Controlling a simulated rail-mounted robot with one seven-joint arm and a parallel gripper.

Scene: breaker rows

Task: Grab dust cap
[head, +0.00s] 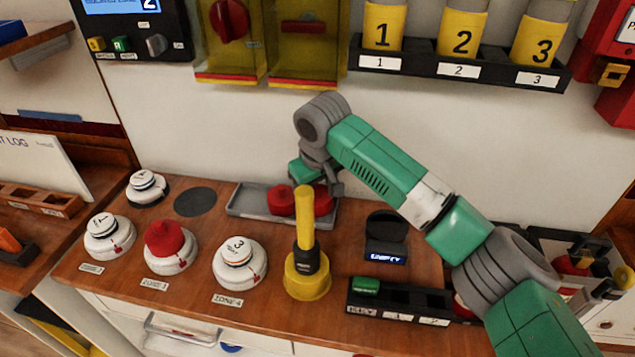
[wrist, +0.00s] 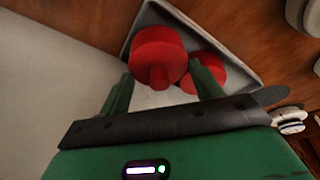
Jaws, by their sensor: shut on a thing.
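Two red dust caps lie in the grey tray (head: 240,201) at the back of the counter. My gripper (head: 326,188) reaches down over the right cap (head: 322,205) and partly hides it. In the wrist view the held cap (wrist: 159,55) has its short stem between my two green fingers (wrist: 164,92), and the gripper is shut on it. The other cap (head: 281,201) sits just beside it and also shows in the wrist view (wrist: 207,72). Whether the held cap is clear of the tray cannot be told. A third red cap (head: 165,238) covers one white detector.
White detectors (head: 239,262) stand at the left of the counter. A yellow tool with an upright handle (head: 305,215) stands in front of the tray. A dark "EMPTY" stand (head: 386,238) and a key rack (head: 400,300) are to the right. The wall is close behind.

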